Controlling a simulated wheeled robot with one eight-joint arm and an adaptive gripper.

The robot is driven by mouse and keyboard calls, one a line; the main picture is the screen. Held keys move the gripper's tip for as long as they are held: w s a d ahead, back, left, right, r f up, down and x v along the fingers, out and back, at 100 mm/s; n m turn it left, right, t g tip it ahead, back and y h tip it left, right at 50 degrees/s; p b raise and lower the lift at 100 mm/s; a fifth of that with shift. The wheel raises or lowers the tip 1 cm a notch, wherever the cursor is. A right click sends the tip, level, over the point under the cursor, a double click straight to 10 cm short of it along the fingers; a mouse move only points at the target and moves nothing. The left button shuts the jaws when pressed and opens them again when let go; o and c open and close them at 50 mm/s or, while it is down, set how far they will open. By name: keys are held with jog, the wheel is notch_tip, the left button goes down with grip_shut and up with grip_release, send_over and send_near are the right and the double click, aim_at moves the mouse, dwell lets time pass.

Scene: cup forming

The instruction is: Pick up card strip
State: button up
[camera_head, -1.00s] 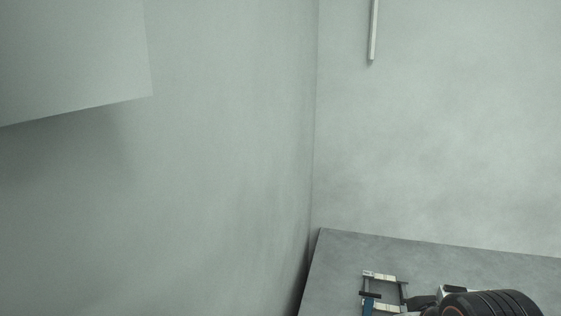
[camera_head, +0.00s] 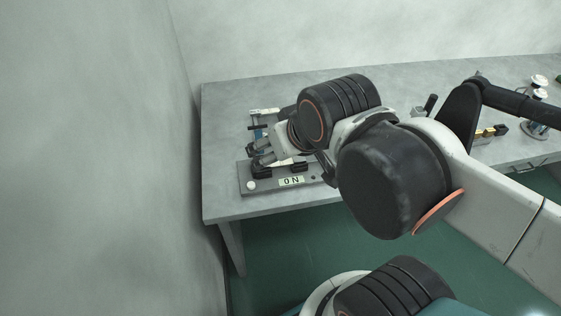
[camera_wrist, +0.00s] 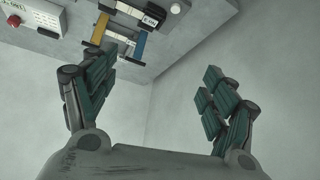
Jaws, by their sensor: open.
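My gripper (camera_wrist: 160,70) is open in the wrist view, its green-padded fingers spread wide with nothing between them. A small rack (camera_wrist: 120,38) with a yellow side and a blue side stands on the table beyond the left finger. Pale strip-like pieces (camera_wrist: 122,36) lie across it; I cannot tell which, if any, is the card strip. In the head view my gripper (camera_head: 268,150) is over the table's left end, partly hidden by my arm. The rack (camera_head: 257,125) shows only in part behind it.
A grey panel (camera_head: 262,183) with an "ON" label and a pale knob sits at the table's (camera_head: 225,110) front left. A white box with a red button (camera_wrist: 14,20) shows in the wrist view. Walls stand left and behind. Small metal items (camera_head: 537,100) stand at the right.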

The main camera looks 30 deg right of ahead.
jog(key=shift+c, duration=0.6)
jog(key=c, duration=0.5)
jog(key=shift+w+d+r+m, duration=0.1)
jog(key=shift+w+r+m, duration=0.05)
jog(key=shift+w+m, duration=0.15)
jog(key=shift+c, duration=0.7)
jog(key=m+g+p, duration=0.3)
jog(key=m+g, duration=0.4)
jog(key=m, duration=1.4)
send_over(281, 163)
notch_tip(281, 163, down, 10)
notch_tip(281, 163, down, 8)
jog(key=b, duration=0.2)
jog(key=shift+b, duration=0.4)
jog(key=shift+w+d+f+b, duration=0.15)
jog(key=shift+f+b, duration=0.5)
jog(key=shift+f, duration=0.7)
jog(key=shift+w+d+f+b, duration=0.15)
jog(key=shift+f+b, duration=0.5)
jog(key=shift+f, duration=0.65)
